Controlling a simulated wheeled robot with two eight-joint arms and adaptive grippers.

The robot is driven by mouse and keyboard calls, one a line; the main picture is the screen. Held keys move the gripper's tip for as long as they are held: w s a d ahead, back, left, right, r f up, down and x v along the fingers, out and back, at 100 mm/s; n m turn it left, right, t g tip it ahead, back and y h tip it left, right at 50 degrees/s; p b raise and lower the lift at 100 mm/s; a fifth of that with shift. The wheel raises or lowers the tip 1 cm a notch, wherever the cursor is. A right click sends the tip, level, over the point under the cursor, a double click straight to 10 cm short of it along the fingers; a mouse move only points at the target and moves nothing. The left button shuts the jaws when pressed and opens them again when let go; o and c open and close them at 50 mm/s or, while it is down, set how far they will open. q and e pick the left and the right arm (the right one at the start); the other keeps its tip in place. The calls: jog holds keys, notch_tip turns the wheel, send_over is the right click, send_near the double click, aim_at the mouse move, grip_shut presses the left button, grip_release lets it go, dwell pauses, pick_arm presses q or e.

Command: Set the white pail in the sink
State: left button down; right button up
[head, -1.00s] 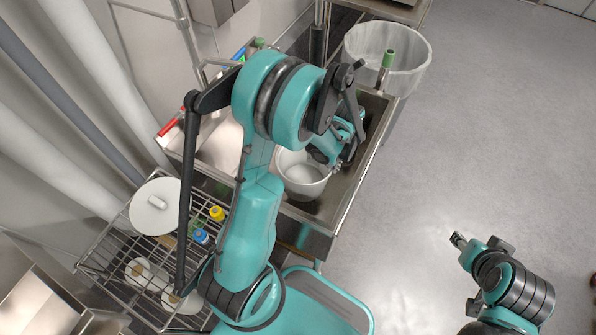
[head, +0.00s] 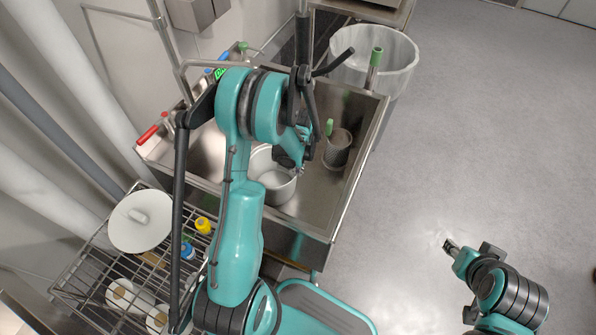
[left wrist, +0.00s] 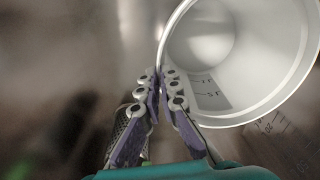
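The white pail (head: 279,190) is inside the walls of the steel sink (head: 318,213), towards its near end; I cannot tell whether its base touches the sink floor. In the left wrist view the pail (left wrist: 262,108) fills the upper right, mouth towards the camera and empty, with grey marks inside. My left gripper (head: 296,165) is at the pail's right rim. Its fingers (left wrist: 159,82) are closed together on the rim, one on each side of the wall. My right gripper (head: 450,245) is over the floor at right, away from the sink; its finger gap is too small to judge.
A mesh cup (head: 338,150) with a green-handled brush stands in the sink, right of the pail. A lined bin (head: 372,62) is beyond the sink. A wire rack (head: 85,270) with a white lid (head: 140,220) and bottles is at left. The floor at right is clear.

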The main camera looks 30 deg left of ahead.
pick_arm(q)
jog(key=shift+r, duration=0.15)
jog(key=c, duration=1.7)
grip_release()
jog(key=r+p, duration=0.1)
jog(key=r, duration=0.2)
jog(key=r+p, duration=0.2)
jog(key=r, duration=0.2)
jog(key=shift+d+r+p, duration=0.2)
jog(key=shift+r+p, duration=0.1)
